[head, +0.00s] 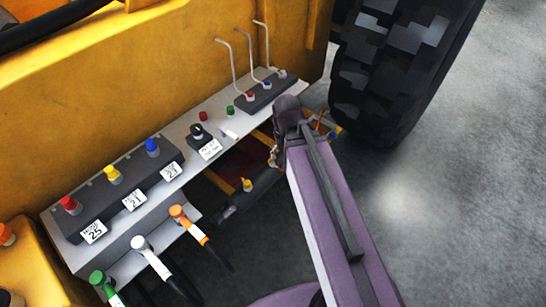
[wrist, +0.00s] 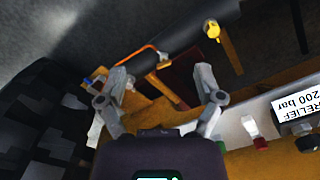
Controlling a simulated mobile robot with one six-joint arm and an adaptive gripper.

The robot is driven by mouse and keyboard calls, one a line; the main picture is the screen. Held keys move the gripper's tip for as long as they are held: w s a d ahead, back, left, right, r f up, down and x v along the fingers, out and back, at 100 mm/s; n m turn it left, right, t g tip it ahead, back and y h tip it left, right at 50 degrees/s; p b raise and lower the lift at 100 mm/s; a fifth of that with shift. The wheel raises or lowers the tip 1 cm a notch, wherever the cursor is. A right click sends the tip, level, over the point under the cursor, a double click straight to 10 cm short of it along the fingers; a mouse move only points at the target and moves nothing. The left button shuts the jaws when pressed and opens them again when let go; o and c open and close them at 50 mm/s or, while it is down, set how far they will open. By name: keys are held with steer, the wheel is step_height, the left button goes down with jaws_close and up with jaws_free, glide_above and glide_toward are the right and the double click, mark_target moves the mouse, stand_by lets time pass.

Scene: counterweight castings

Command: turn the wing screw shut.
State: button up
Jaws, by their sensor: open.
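My gripper (wrist: 163,78) is open in the wrist view, its two grey fingers wide apart with nothing held between them. In the head view the arm's end largely hides it. I cannot tell for sure which part is the wing screw. A black knob (head: 197,131) stands by a white label on the grey panel; in the wrist view this label (wrist: 298,105) reads "RELIEF 200 bar", right of my gripper. A yellow knob (head: 247,185) sits below the panel on a dark part; it also shows in the wrist view (wrist: 212,30), beyond my right finger, apart from it.
The grey panel (head: 120,236) carries coloured caps and labels. Bent levers (head: 242,62) rise at its far end. Hoses with green, white and orange ends hang along its front. A large tyre (head: 395,65) stands right of my arm. Bare floor (head: 450,180) lies farther right.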

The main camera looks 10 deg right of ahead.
steer(key=w+f+n+b, duration=0.2)
steer(key=w+f+b, duration=0.1)
steer(key=w, duration=0.5)
steer(key=w+f+n+b, duration=0.2)
steer(key=w+f+b, duration=0.2)
steer(key=w, duration=0.3)
steer(key=shift+w+a+f+n, duration=0.2)
steer(key=shift+w+f+n, duration=0.05)
steer(key=shift+w+n, duration=0.15)
steer(key=shift+f, duration=0.1)
step_height(320, 180, down, 14)
steer(key=b, duration=1.4)
steer(key=shift+r, duration=0.2)
steer(key=c, duration=1.2)
